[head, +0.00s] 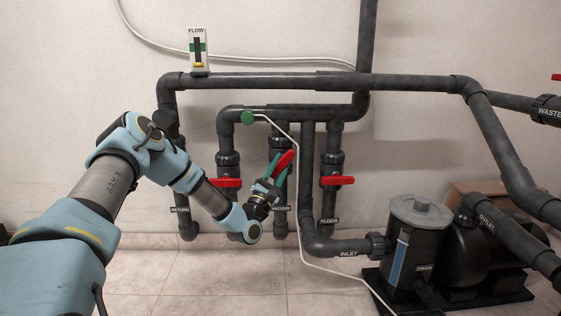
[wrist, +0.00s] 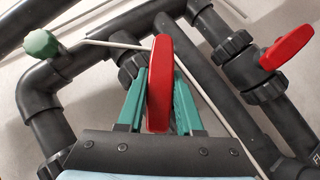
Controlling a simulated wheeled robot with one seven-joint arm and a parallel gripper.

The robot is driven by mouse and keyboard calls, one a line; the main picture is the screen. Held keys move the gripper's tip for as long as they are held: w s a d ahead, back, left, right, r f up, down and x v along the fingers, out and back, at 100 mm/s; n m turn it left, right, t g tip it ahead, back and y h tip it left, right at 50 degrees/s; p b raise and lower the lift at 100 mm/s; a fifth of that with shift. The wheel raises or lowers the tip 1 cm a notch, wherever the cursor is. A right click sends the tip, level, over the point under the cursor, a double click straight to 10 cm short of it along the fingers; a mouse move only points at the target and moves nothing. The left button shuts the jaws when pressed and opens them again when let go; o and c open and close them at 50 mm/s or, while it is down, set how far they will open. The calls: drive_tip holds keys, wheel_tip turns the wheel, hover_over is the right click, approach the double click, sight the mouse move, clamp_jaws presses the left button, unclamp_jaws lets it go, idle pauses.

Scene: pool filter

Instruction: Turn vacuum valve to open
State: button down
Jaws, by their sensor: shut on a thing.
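The vacuum valve's red handle (head: 285,162) is on the middle of three vertical pipes in the head view. It stands tilted, up and to the right, closer to in line with its pipe than the level handles on either side. My gripper (head: 278,171) is shut on this handle with its teal fingers on either side. In the wrist view the handle (wrist: 160,83) stands upright between the fingers. The valve body (head: 280,142) is partly hidden behind the handle and gripper. The label (head: 281,209) below it is small and hard to read.
Red handles on the left valve (head: 226,183) and right valve (head: 338,181) lie level, close on both sides. A white hose runs from a green knob (head: 247,118) down past the middle pipe. The pump and strainer (head: 418,240) stand at right. The floor in front is clear.

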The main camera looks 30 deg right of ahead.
drive_tip(key=n+t+y+p, duration=0.1)
drive_tip(key=n+t, duration=0.2)
drive_tip(key=n, duration=0.1)
drive_tip(key=n+t+y+p, duration=0.2)
drive_tip(key=n+t, duration=0.1)
drive_tip(key=n, duration=0.1)
drive_tip(key=shift+n+t, duration=0.3)
drive_tip(key=shift+f+n+t+y+p, duration=0.1)
drive_tip(key=shift+n+t+y+p, duration=0.5)
drive_tip(key=shift+n+t+y, duration=0.75)
drive_tip(key=shift+n+t+y+p, duration=0.65)
drive_tip(key=shift+n+y, duration=0.9)
drive_tip(key=shift+n, duration=0.7)
drive_tip(key=shift+n+t+y, duration=0.3)
drive_tip(key=shift+n+y, duration=0.1)
drive_tip(key=shift+n, duration=0.2)
drive_tip(key=c, duration=0.6)
unclamp_jaws()
drive_tip(key=shift+d, duration=0.1)
drive_tip(key=shift+o, duration=0.2)
drive_tip(key=shift+s, duration=0.15)
drive_tip(key=p+v, duration=0.3)
drive_tip(key=v, duration=0.7)
drive_tip(key=shift+s+f, duration=0.15)
drive_tip(key=shift+f, duration=0.2)
